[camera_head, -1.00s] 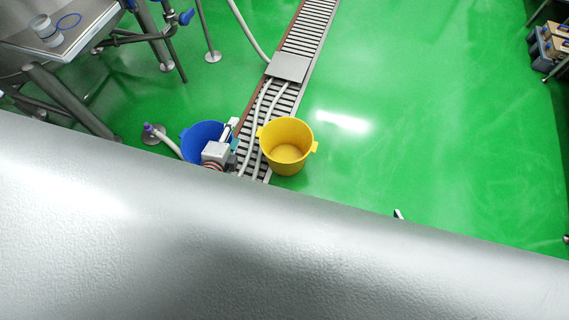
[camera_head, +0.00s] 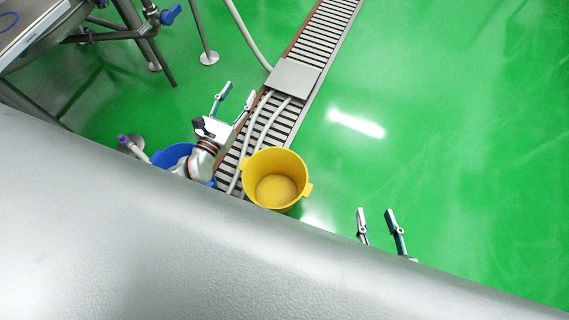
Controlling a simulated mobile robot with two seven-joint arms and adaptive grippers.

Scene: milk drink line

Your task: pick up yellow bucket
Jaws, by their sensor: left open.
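The yellow bucket (camera_head: 275,165) stands upright on the floor at the centre, partly over the drain grating. Its open top faces me, and a large silver surface in the foreground hides a little of its lower side. My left gripper (camera_head: 236,95) is open and empty, with its fingers apart, above the grating and up and left of the bucket. My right gripper (camera_head: 376,214) is open and empty to the right of the bucket, apart from it. Most of my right arm is hidden behind the silver surface.
A blue bucket (camera_head: 170,155) stands left of the yellow one, partly hidden by my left arm. Pale hoses run along the drain grating (camera_head: 325,30) beneath a grey plate (camera_head: 293,76). A metal table (camera_head: 38,30) stands at upper left. The green floor on the right is clear.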

